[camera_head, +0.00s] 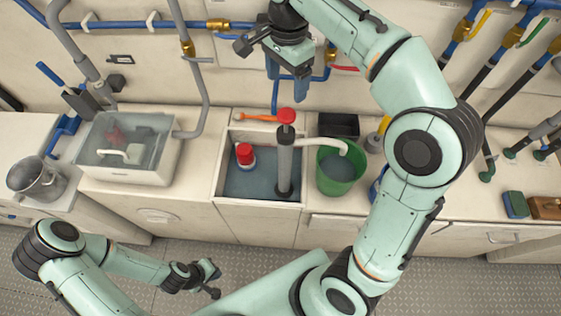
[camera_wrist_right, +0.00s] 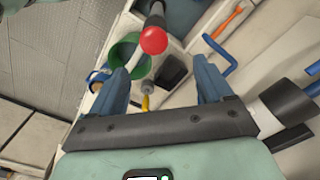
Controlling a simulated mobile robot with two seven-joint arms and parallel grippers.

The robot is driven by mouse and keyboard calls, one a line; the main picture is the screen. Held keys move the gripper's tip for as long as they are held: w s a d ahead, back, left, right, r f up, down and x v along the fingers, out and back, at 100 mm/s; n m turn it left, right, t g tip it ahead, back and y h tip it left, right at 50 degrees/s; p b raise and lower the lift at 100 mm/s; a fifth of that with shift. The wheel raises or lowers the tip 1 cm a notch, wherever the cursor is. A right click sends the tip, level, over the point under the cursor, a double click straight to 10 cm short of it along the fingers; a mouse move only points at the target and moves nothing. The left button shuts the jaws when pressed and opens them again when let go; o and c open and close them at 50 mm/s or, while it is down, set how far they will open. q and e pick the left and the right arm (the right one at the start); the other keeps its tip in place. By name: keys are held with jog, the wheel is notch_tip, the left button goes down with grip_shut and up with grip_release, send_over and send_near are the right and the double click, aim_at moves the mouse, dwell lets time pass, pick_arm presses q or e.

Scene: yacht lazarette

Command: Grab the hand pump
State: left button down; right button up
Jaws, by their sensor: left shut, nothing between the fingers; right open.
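The hand pump (camera_head: 284,168) is a grey upright cylinder with a red knob on top and a pale spout. It stands in a water-filled basin (camera_head: 218,182), and its spout reaches over a green bucket (camera_head: 342,172). In the right wrist view, the pump's red knob (camera_wrist_right: 153,40) appears between and beyond the fingers, with the green bucket (camera_wrist_right: 122,50) to its left. My right gripper (camera_head: 287,72) is open and empty, above and behind the knob, apart from it. My left gripper (camera_head: 212,282) is shut and empty, low in front of the cabinets.
A red-and-white container (camera_head: 245,155) sits in the basin, left of the pump. An orange-handled tool (camera_head: 255,117) lies behind it. A black box (camera_head: 338,125) stands behind the bucket. A lidded clear tank (camera_head: 125,145) is at the left. Pipes line the wall.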

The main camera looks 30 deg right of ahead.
aim_at(288, 112)
jog(key=f, duration=0.3)
jog(key=s+f+b, duration=0.1)
jog(key=f, duration=0.2)
jog(key=shift+s+f, duration=0.15)
jog(key=shift+f, duration=0.95)
notch_tip(288, 112, down, 5)
jog(key=shift+r+b, duration=0.15)
jog(key=shift+b, duration=0.3)
pick_arm(q)
jog(key=s+f, duration=0.1)
jog(key=s, duration=0.1)
jog(key=s+f, duration=0.1)
jog(key=shift+s+f, duration=0.3)
jog(key=shift+s, duration=0.05)
pick_arm(e)
jog(key=shift+w+r, duration=0.1)
jog(key=shift+w, duration=0.1)
grip_shut()
